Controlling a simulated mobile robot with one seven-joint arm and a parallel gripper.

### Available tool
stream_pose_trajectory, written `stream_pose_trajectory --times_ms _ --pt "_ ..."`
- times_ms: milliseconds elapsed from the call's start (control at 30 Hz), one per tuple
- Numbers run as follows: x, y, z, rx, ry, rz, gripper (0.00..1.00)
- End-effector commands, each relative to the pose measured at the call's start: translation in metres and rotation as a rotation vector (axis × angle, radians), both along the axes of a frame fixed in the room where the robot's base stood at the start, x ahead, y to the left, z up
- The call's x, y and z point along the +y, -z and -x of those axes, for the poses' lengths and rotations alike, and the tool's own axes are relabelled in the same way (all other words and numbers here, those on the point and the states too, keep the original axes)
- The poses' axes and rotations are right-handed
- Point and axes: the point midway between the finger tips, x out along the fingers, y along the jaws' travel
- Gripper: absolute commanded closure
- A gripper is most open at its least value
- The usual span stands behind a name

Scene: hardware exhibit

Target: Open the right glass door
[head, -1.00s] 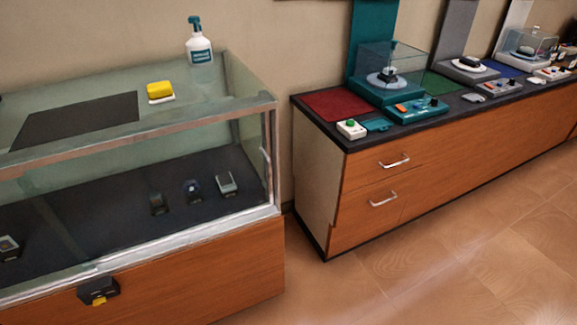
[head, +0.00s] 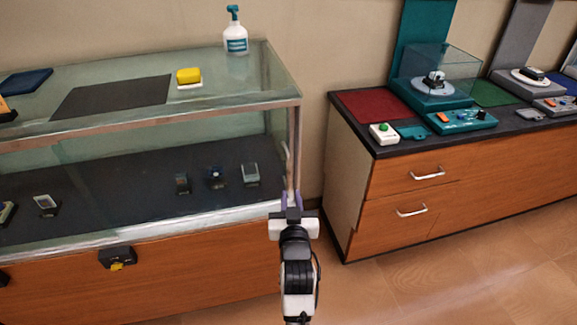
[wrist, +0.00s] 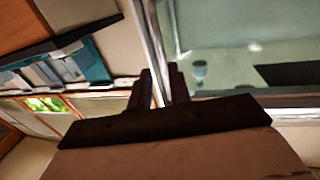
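The glass display case has a front glass pane, the right glass door (head: 225,150), with a slim upright metal handle (head: 285,160) near its right end. The door looks closed. My gripper (head: 291,197) is in front of the case's lower right corner, close to the handle's lower end. In the wrist view, my gripper (wrist: 160,72) has its two dark fingers apart, with a bright metal upright (wrist: 154,45) running between them. I cannot tell whether the fingers touch it, or whether this upright is handle or frame.
A black lock box (head: 117,257) is on the wooden base. A spray bottle (head: 235,35) and a yellow sponge (head: 188,76) stand on the case top. A wooden counter (head: 400,205) with drawers stands at the right, beyond a gap. The floor (head: 480,265) before it is clear.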

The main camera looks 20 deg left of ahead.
Motion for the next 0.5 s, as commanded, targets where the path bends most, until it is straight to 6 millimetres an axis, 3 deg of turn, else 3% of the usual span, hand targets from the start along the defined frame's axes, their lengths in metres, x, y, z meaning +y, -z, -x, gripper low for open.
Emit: stream_pose_trajectory --times_ms 500 --pt "0.04 -0.004 -0.092 -0.004 -0.003 -0.001 0.8"
